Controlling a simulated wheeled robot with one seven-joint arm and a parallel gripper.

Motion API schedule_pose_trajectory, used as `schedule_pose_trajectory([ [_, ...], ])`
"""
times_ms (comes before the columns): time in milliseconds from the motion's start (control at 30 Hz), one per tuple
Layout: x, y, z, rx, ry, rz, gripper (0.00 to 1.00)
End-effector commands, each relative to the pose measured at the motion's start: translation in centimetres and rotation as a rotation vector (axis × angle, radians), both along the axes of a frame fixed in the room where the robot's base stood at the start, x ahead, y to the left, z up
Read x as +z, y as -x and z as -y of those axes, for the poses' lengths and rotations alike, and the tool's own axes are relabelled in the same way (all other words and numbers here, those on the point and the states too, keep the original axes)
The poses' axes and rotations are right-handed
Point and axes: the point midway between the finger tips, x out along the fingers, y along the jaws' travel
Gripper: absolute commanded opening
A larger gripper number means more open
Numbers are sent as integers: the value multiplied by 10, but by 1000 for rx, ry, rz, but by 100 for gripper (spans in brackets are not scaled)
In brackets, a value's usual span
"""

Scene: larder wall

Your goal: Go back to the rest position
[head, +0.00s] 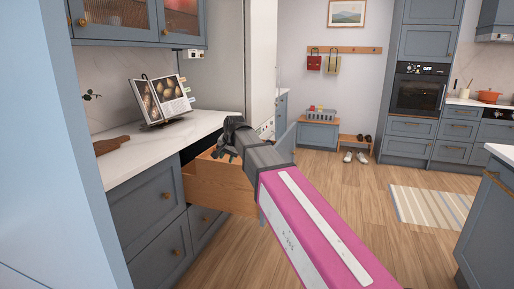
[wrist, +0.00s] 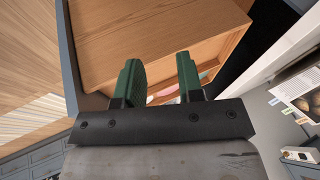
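My gripper (head: 224,150) is at the end of my pink and grey arm, over the pulled-out wooden drawer (head: 222,190) under the left counter. In the wrist view its two green fingers (wrist: 160,78) stand apart with nothing between them. The drawer also shows beyond the fingers in the wrist view (wrist: 150,40). Something pinkish, only partly seen, lies inside it. I cannot tell whether the fingers touch the drawer. My arm and gripper hide part of the drawer in the head view.
The counter (head: 150,150) holds an open cookbook (head: 160,100) on a stand and wooden boards (head: 111,145). A tall pale cabinet side (head: 215,85) stands behind the drawer. An island (head: 490,215) is at the right. The wooden floor (head: 345,195) between is mostly clear, with a striped rug (head: 430,207).

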Motion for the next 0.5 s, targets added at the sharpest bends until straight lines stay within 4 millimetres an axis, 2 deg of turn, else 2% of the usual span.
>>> schedule_pose_trajectory([
  [67,0,0,0,0,0,0,34],
  [367,-32,5,27,14,36,-18,34],
  [500,-53,10,47,23,59,-31,34],
])
